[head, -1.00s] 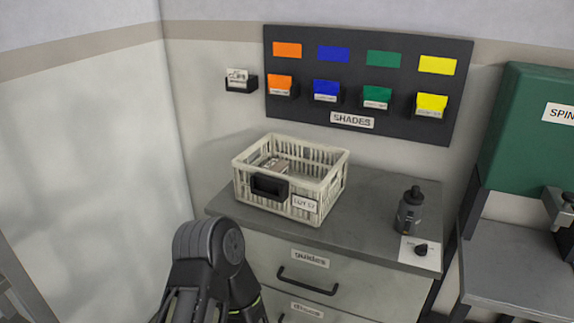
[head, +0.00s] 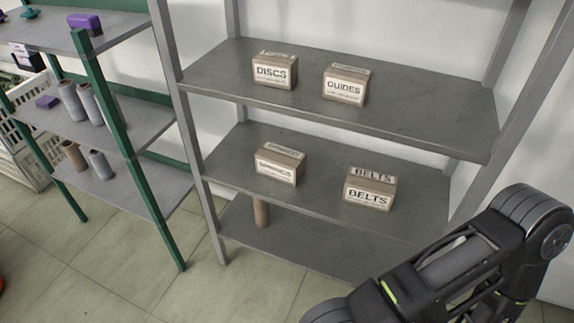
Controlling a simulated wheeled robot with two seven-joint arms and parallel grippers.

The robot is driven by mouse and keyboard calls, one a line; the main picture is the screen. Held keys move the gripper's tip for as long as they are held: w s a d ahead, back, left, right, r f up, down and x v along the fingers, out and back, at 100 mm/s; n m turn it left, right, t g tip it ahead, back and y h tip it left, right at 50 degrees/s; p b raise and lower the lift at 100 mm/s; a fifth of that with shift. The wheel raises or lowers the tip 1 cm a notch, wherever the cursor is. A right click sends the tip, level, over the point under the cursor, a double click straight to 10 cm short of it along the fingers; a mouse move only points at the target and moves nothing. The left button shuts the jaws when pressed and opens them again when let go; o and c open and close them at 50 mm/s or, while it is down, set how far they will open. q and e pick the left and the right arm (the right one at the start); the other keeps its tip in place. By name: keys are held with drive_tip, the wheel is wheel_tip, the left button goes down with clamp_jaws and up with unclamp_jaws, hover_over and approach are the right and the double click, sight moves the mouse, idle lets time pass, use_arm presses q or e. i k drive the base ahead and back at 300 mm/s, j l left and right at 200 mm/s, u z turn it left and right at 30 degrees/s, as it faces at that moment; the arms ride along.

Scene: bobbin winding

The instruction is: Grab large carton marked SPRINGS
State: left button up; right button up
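A small brown carton (head: 280,166) stands on the middle shelf of the grey rack, at the left. Its white label is blurred but seems to read SPRINGS. A BELTS carton (head: 370,189) stands to its right on the same shelf. A DISCS carton (head: 274,70) and a GUIDES carton (head: 346,85) stand on the shelf above. Dark links of my arm cross the lower right corner, in front of the rack's right side. Neither gripper's fingers show.
The grey rack's middle shelf (head: 319,175) has free room between and around its cartons. A brown tube (head: 261,212) stands on the bottom shelf. At left, a green-framed rack (head: 125,129) holds several grey spools. Tiled floor (head: 110,270) lies open in front.

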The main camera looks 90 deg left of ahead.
sight(286, 165)
drive_tip(key=u, duration=2.95)
drive_tip(key=i+j, duration=0.55)
drive_tip(key=j, duration=0.15)
drive_tip(key=i+j+z, duration=0.25)
drive_tip(key=k+z, duration=0.1)
drive_tip(key=z, duration=1.15)
